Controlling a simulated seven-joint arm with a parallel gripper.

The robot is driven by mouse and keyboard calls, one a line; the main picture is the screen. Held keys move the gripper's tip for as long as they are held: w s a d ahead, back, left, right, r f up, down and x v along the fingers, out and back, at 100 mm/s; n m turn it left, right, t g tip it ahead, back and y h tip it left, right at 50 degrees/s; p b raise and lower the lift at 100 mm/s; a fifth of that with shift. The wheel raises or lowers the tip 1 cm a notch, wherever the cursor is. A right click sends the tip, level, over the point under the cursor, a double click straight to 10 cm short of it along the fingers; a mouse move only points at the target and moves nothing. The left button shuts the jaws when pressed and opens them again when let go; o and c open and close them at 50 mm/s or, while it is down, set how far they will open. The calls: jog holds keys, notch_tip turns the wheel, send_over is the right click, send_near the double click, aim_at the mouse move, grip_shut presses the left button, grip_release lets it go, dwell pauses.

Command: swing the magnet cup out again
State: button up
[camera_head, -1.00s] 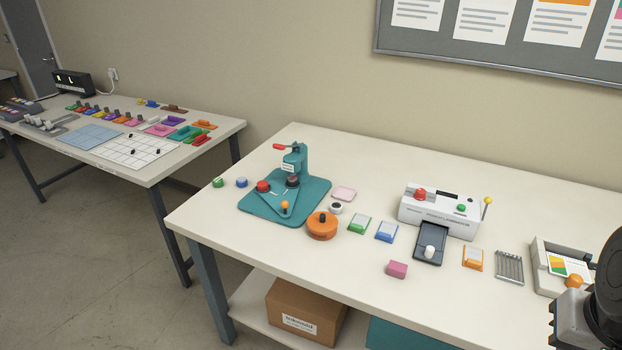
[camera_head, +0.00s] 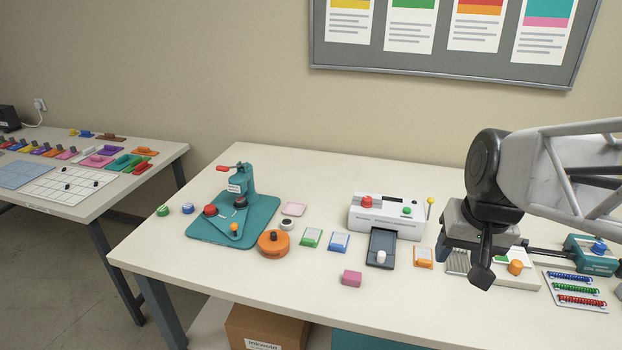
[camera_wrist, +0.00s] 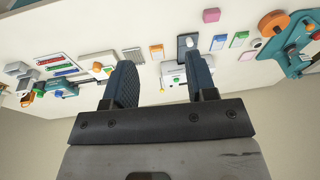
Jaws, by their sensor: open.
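The teal hand press (camera_head: 243,182) stands on a teal base (camera_head: 203,230) at the left of the near table, with a red-tipped lever on top. A triangular teal plate on its base carries a red round piece (camera_head: 210,210) and an orange knob (camera_head: 234,229). A dark round part (camera_head: 240,202) sits below the press head. Which part is the magnet cup is too small to tell. My gripper (camera_head: 482,272) is open and empty over the table's right side, far from the press. The wrist view shows its two spread fingers (camera_wrist: 163,80) and the press (camera_wrist: 297,62) at the right edge.
Between gripper and press are a white laminator (camera_head: 385,217), an orange round tool (camera_head: 273,244), a pink block (camera_head: 351,278) and small coloured frames. The table's front left is clear. A second table stands left.

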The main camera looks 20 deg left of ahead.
jog(key=w+a+n+y, duration=0.1)
jog(key=w+a, duration=1.1)
jog(key=n+g+y, duration=0.2)
jog(key=g, duration=0.1)
send_near(235, 224)
jog(key=f, duration=0.2)
jog(key=shift+w+a+r, duration=0.1)
jog(key=shift+w+a, duration=0.05)
jog(key=shift+a, duration=0.25)
jog(key=shift+x, duration=3.9)
jog(key=shift+c, duration=0.2)
grip_shut()
